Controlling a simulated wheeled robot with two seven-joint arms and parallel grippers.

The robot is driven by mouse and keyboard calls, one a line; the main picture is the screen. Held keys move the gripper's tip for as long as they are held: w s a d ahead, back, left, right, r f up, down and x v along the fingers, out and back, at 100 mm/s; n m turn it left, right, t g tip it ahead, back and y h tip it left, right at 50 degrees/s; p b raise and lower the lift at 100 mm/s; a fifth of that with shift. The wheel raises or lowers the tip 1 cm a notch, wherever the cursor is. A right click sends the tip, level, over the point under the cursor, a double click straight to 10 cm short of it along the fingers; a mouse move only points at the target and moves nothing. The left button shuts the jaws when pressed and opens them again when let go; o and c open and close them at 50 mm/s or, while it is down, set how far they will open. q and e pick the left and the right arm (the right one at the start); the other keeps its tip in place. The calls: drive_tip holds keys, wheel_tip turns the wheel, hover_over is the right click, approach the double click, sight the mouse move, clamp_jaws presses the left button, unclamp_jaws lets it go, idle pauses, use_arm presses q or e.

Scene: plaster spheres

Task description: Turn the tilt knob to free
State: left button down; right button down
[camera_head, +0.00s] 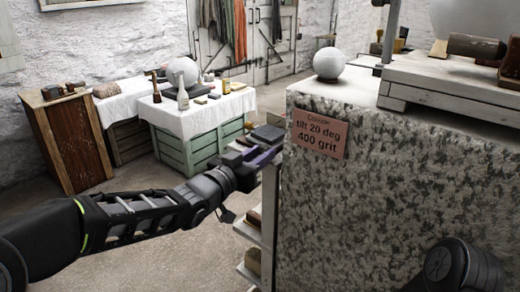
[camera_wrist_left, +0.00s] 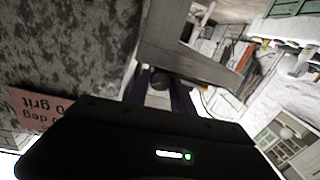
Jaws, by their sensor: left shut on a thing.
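My left gripper (camera_head: 262,154) is at the left side of the speckled stone block, by the end of a pale shelf. In the left wrist view its two dark fingers (camera_wrist_left: 162,92) are closed around a small dark thing (camera_wrist_left: 158,82). Most of this thing is hidden, and I cannot tell whether it is the tilt knob. A pinkish sign (camera_head: 320,133) on the block reads "tilt 20 deg 400 grit". It also shows upside down in the left wrist view (camera_wrist_left: 40,108). My right gripper is out of view.
The speckled stone block (camera_head: 390,190) fills the right, with a white sphere (camera_head: 329,63) on top. A white wooden stand (camera_head: 450,87) bears a larger sphere (camera_head: 475,15). A cloth-covered green crate (camera_head: 190,150) and a brown cabinet (camera_head: 70,145) stand behind. Floor is open at left.

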use_arm(q)
drive_tip(key=shift+n, duration=0.4)
drive_tip(key=c, duration=1.4)
unclamp_jaws()
drive_tip(key=shift+s+a, duration=0.1)
drive_tip(key=shift+v, duration=3.8)
